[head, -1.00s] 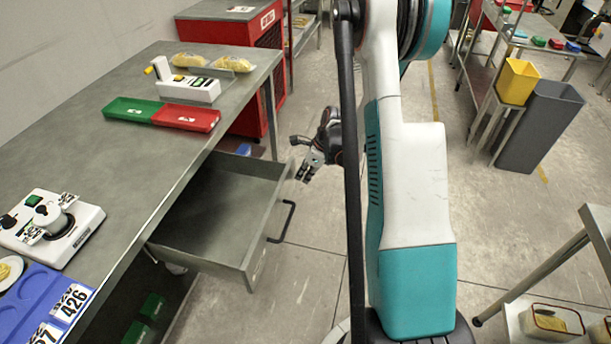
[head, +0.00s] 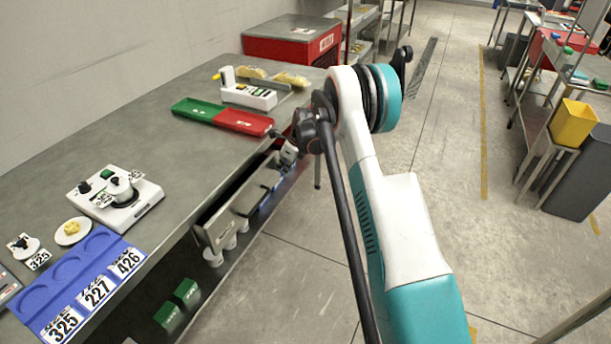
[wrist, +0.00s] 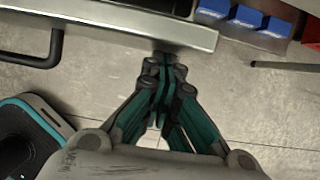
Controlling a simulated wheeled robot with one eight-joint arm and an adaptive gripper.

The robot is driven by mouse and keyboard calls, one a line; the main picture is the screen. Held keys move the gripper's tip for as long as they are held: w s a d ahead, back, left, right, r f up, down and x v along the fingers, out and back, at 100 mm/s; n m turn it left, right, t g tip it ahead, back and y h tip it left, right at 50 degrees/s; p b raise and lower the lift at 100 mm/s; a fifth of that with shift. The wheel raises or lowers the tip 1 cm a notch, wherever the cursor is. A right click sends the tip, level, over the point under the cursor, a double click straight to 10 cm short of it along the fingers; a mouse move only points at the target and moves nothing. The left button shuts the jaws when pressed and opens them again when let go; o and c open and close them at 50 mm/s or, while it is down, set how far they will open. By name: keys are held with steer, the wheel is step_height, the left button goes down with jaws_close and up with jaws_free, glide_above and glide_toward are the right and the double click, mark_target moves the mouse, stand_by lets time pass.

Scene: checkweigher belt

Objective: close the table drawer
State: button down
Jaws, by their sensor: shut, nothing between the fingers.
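The table drawer's grey front (head: 217,232) shows below the right edge of the metal table (head: 80,140) in the head view. A dark gap shows between the front and the tabletop edge, and the drawer sticks out far less than before. In the wrist view the drawer front (wrist: 110,22) crosses the top, with its black handle (wrist: 40,58) at the left. My gripper (wrist: 165,62) is shut and empty, its fingertips at the drawer front, right of the handle; touching or just short, I cannot tell. In the head view my gripper (head: 287,158) is partly hidden by my arm.
Green (head: 197,111) and red (head: 245,121) trays, a white device (head: 248,95) and a blue holder (head: 75,275) with number cards are on the tabletop. Green boxes (head: 186,292) are beneath. Blue bins (wrist: 246,18) lie beyond the drawer's right end.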

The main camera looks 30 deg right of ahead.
mark_target(270, 162)
steer(key=w+a, duration=0.3)
steer(key=w, duration=0.2)
steer(key=shift+a, duration=0.4)
steer(key=shift+r, duration=0.1)
